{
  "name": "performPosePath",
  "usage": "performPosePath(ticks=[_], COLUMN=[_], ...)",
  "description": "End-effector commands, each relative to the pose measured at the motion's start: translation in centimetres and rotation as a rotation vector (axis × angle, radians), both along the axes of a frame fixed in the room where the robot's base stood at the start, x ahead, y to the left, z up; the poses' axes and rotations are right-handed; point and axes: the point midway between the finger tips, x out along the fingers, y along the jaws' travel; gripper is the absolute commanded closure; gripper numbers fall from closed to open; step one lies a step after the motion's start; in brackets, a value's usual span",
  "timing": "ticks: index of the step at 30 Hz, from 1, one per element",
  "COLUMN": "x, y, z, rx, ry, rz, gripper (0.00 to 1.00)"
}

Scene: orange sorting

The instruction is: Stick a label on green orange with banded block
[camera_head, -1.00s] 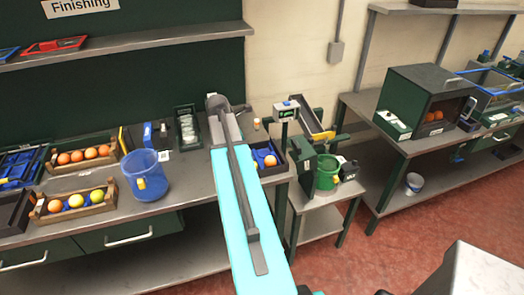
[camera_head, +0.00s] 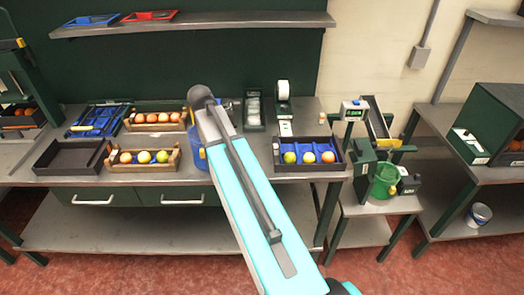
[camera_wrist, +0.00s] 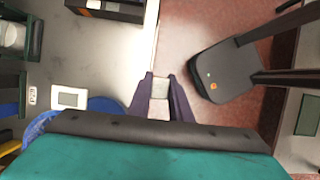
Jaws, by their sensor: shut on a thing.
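In the wrist view my gripper (camera_wrist: 160,90) is shut on a small pale grey-white piece (camera_wrist: 159,87). Its bands are not clear, so I cannot tell if it is the banded block. In the head view my arm hides the gripper. A yellow-green fruit (camera_head: 162,156) is in the front wooden crate (camera_head: 142,167). A dark green stand with a white roll (camera_head: 283,90) is behind the dark tray, with a white label (camera_head: 286,129) in front of it.
A blue bucket (camera_head: 197,155) is partly behind my arm. It also shows in the wrist view (camera_wrist: 110,104). An empty dark tray (camera_head: 71,157) and a wooden crate of oranges (camera_head: 155,120) are left.

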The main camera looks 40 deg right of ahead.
Motion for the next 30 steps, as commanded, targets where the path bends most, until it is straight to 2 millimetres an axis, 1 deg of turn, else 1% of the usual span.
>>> performPosePath(ticks=[1, 5, 6, 11, 15, 18, 21, 24, 30], x=[0.7, 2.1, 2.5, 4.1, 5.4, 6.0, 6.4, 6.6, 7.0], y=[1.7, 5.4, 6.6, 11.5, 15.9, 18.4, 19.9, 20.8, 22.1], z=[0.0, 0.1, 0.1, -0.4, -1.6, -2.9, -4.2, -5.5, -7.9], rx=[0.0, -0.002, -0.002, -0.005, -0.006, -0.008, -0.009, -0.01, -0.01], ry=[0.0, 0.001, 0.002, 0.004, 0.005, 0.006, 0.007, 0.007, 0.008], rz=[0.005, 0.005, 0.005, 0.006, 0.007, 0.006, 0.004, 0.003, 0.003], gripper=[1.0, 1.0, 1.0, 1.0, 1.0, 1.0, 1.0, 1.0, 1.0])
